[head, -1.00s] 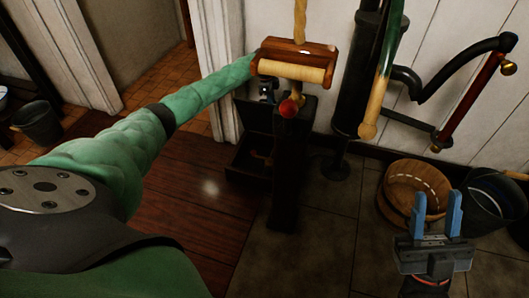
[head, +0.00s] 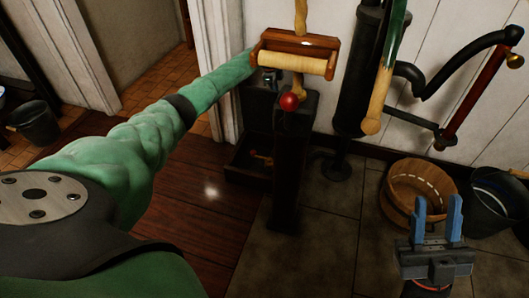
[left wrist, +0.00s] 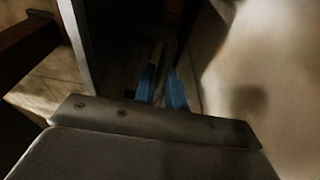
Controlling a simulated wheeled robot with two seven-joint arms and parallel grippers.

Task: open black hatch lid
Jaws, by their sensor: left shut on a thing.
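A dark upright panel, apparently the black hatch lid (head: 258,117), stands behind the black post, above an open dark box (head: 232,168) on the floor. My left arm reaches behind the wooden roller. My left gripper (head: 268,82) is mostly hidden there. In the left wrist view its blue fingers (left wrist: 162,88) are shut on a grey bent bar, apparently a handle (left wrist: 168,40), beside a dark panel edge. The dim picture hides the exact grip. My right gripper (head: 438,217) is open and empty at the lower right.
A wooden roller (head: 292,62) hangs before my left gripper. A black post (head: 289,165) with a red ball (head: 289,101) stands below it. A wooden tub (head: 405,190) and dark bucket (head: 490,205) stand at right. The tiled floor in front is clear.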

